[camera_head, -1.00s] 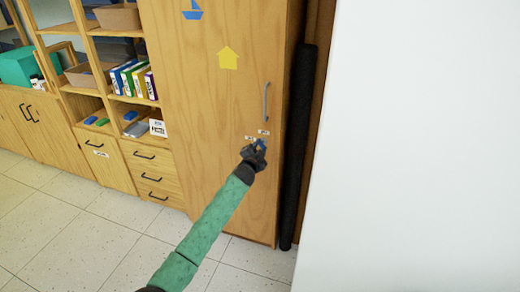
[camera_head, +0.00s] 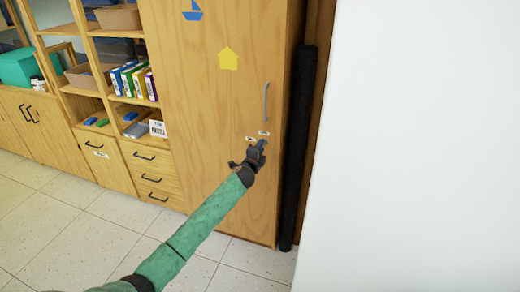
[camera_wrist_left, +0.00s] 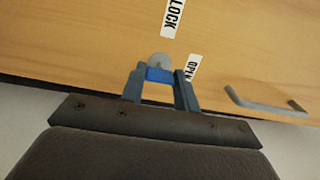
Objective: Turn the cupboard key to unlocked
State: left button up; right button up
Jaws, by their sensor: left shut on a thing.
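The tall wooden cupboard door (camera_head: 215,110) fills the middle of the head view. My left gripper (camera_head: 259,146) is at the door, below its handle. In the left wrist view my left gripper (camera_wrist_left: 160,85) is shut on the blue key (camera_wrist_left: 158,75), with a finger on each side. The key sits at a round metal lock (camera_wrist_left: 159,59). A LOCK label (camera_wrist_left: 173,16) and an OPEN label (camera_wrist_left: 192,67) are beside the lock. I cannot tell which label the key points to. The fingers hide part of the key. My right gripper is not in view.
The grey door handle (camera_head: 266,102) is just above the lock; it also shows in the left wrist view (camera_wrist_left: 265,107). A dark roll (camera_head: 297,150) stands right of the cupboard, beside a white surface (camera_head: 420,150). Shelves and drawers (camera_head: 150,178) are at left. The floor is clear.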

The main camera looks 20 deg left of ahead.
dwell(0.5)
pick_arm(q)
jog(key=o, duration=1)
jog(key=shift+s+a+b, duration=0.1)
jog(key=shift+s+b, duration=0.75)
jog(key=shift+s, duration=3.05)
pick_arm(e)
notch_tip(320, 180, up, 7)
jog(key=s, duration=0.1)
